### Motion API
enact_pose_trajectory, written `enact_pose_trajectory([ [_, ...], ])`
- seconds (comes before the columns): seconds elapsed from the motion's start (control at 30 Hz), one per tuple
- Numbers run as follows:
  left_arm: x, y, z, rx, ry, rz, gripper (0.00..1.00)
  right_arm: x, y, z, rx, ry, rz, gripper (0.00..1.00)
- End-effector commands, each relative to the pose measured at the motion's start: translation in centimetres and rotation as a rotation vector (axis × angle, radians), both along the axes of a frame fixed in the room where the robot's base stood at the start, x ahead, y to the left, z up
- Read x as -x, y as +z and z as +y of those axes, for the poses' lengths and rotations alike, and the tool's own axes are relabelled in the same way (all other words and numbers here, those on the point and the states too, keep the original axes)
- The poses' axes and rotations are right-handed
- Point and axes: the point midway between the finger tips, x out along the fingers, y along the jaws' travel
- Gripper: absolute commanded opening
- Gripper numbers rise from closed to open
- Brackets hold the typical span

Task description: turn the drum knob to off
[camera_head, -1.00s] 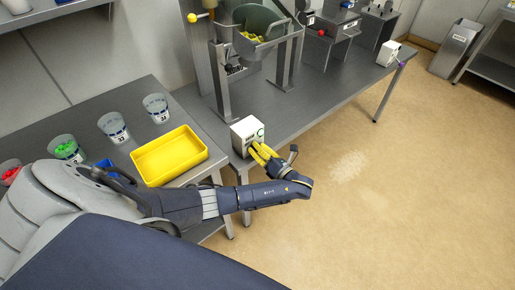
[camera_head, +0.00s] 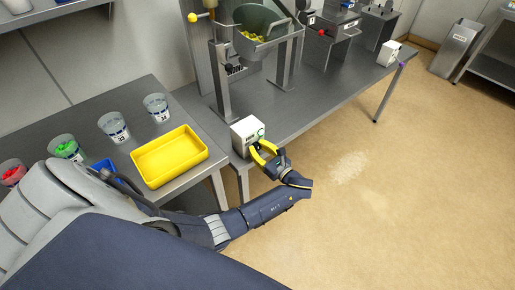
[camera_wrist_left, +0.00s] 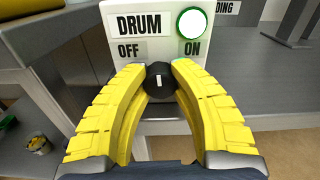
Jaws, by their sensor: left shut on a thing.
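The drum control box (camera_head: 247,134) is a white box on the front edge of the steel bench. In the left wrist view the box (camera_wrist_left: 118,48) reads DRUM, with OFF at left and ON at right. A round lamp (camera_wrist_left: 192,23) with a green rim and pale centre sits above ON. The black drum knob (camera_wrist_left: 160,84) has a white mark pointing about straight up, between the two labels. My left gripper (camera_head: 262,153), with yellow fingers, is shut on the knob; its fingertips (camera_wrist_left: 160,76) hold it from both sides. My right gripper is not in view.
A yellow tray (camera_head: 169,157) and several cups stand on the left table. A drum (camera_head: 262,32) on a stand is behind the box. Another white box (camera_head: 389,53) stands at the bench's far end.

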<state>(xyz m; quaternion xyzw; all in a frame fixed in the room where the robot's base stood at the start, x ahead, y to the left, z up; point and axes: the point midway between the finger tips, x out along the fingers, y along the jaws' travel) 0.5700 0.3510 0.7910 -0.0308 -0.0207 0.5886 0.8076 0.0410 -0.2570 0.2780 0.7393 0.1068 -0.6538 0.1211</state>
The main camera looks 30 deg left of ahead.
Motion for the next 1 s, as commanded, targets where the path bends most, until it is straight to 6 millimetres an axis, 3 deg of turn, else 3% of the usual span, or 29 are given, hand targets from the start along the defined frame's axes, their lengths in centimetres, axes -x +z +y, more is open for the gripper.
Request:
enact_pose_trajectory([
  [0.5,0.05,0.26,0.0,0.137,0.002,-0.444,0.0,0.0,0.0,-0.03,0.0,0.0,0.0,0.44],
  [1.0,0.13,0.26,0.08,0.206,0.001,-0.67,0.0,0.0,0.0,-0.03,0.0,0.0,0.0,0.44],
])
